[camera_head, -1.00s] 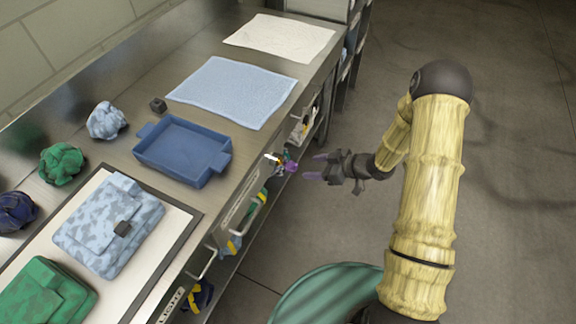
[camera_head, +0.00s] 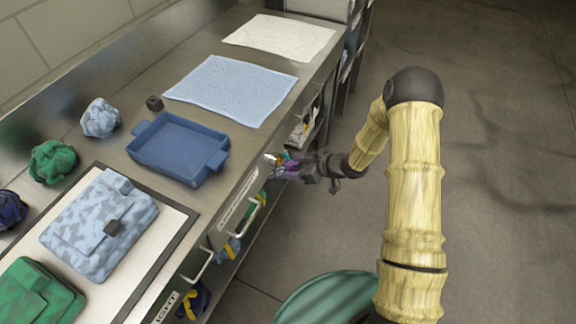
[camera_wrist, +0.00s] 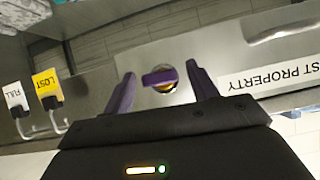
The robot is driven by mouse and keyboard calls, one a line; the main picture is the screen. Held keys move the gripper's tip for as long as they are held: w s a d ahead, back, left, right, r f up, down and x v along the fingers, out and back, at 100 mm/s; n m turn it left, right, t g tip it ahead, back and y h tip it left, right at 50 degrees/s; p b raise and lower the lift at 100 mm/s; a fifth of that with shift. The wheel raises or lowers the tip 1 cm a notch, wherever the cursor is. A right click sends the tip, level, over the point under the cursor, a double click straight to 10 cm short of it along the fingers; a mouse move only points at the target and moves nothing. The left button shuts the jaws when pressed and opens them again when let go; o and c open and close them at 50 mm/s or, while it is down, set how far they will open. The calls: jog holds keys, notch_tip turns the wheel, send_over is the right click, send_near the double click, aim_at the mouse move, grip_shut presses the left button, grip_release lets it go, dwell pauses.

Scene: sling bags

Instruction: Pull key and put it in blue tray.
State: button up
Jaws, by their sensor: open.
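The key (camera_wrist: 160,77) shows a purple head in front of a round brass-coloured lock on the counter's front face. In the wrist view it lies between the two purple fingers of my gripper (camera_wrist: 165,88), which are open and apart from it on both sides. In the head view my gripper (camera_head: 286,168) is close to the counter front, and its fingers partly hide the key. The blue tray (camera_head: 178,150) stands empty on the counter, left of my gripper.
A light blue cloth (camera_head: 228,90) and a white sheet (camera_head: 280,36) lie farther back. A camouflage sling bag (camera_head: 98,225) and a green bag (camera_head: 38,295) lie on a board. Hooks with tags (camera_wrist: 47,88) and a drawer handle (camera_head: 252,216) stick out from the counter front.

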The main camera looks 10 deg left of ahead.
jog(key=c, duration=1.1)
jog(key=shift+o, duration=0.2)
jog(key=shift+d, duration=0.15)
jog(key=shift+s+d+p, duration=0.2)
jog(key=shift+s+d, duration=0.15)
jog(key=shift+d, duration=0.5)
jog(key=shift+s+d+p, duration=0.25)
jog(key=shift+s+d, duration=0.05)
jog(key=shift+d, duration=0.6)
jog(key=shift+s+d+p, duration=0.2)
jog(key=shift+s+d, duration=0.15)
jog(key=shift+d, duration=0.5)
jog(key=d, duration=0.2)
jog(key=s+d+p, duration=0.1)
jog(key=shift+s+d, duration=0.15)
jog(key=shift+d, duration=0.2)
